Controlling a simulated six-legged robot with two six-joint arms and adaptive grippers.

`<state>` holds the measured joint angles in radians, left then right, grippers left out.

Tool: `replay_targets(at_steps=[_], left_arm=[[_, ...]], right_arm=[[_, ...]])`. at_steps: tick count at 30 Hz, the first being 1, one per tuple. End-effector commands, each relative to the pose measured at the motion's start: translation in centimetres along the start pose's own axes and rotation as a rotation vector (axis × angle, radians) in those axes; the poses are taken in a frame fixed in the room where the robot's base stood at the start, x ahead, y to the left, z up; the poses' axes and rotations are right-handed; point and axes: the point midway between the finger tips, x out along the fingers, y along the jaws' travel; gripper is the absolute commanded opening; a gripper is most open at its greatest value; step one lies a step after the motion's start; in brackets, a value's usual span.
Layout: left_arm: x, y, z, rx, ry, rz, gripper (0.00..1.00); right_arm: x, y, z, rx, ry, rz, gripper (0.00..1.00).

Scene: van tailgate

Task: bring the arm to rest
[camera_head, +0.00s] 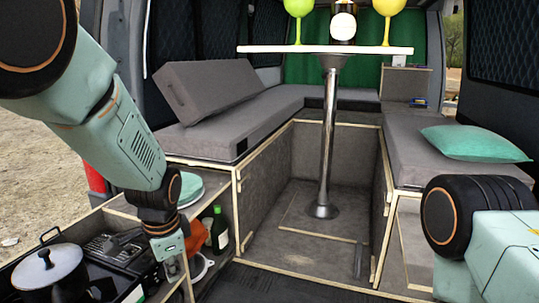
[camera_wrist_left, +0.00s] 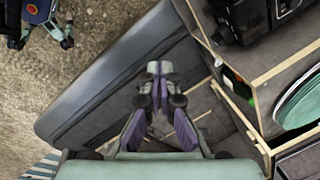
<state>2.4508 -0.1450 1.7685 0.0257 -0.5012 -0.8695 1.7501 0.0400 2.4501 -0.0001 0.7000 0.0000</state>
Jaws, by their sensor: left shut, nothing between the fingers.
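My left arm comes in from the left in the head view and hangs down over the slide-out kitchen unit. My left gripper (camera_head: 176,268) is at its lower end, beside the stove, and its fingers are small and partly hidden there. In the left wrist view the two fingers of the left gripper (camera_wrist_left: 160,68) meet at their tips, with nothing between them. Part of my right arm shows at the lower right of the head view; its gripper is out of view.
A green bottle (camera_head: 219,232) stands in the unit's lower compartment. Grey benches (camera_head: 225,120) and a teal cushion (camera_head: 472,144) lie behind. The middle floor is clear.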

Motion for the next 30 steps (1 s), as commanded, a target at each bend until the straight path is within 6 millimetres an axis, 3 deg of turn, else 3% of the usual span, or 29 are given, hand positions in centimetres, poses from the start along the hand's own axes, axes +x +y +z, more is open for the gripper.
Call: replay_targets(at_steps=[5,11,14,18,21,27,30], left_arm=[[2.1,-0.1,0.2,-0.185,0.082,-0.077,0.00],[8.9,3.5,3.1,-0.480,0.174,-0.102,0.00],[12.8,7.0,5.7,-0.638,0.199,-0.085,0.00],[17.6,13.4,10.2,-0.832,0.191,-0.035,0.00],[20.1,18.3,13.8,-0.924,0.146,0.009,0.00],[22.8,27.2,20.1,-0.980,-0.016,0.107,0.00],[23.6,30.1,22.1,-0.987,-0.086,0.144,0.00]], right_arm=[[0.2,0.0,0.0,0.000,0.000,0.000,0.70],[1.5,0.0,0.0,0.000,0.000,0.000,0.70],[2.4,0.0,0.0,0.000,0.000,0.000,0.70],[3.8,0.0,0.0,0.000,0.000,0.000,0.70],[4.8,0.0,0.0,0.000,0.000,0.000,0.70],[6.3,0.1,0.0,0.000,0.000,0.000,0.70],[6.8,0.1,0.0,0.000,0.000,0.000,0.70]])
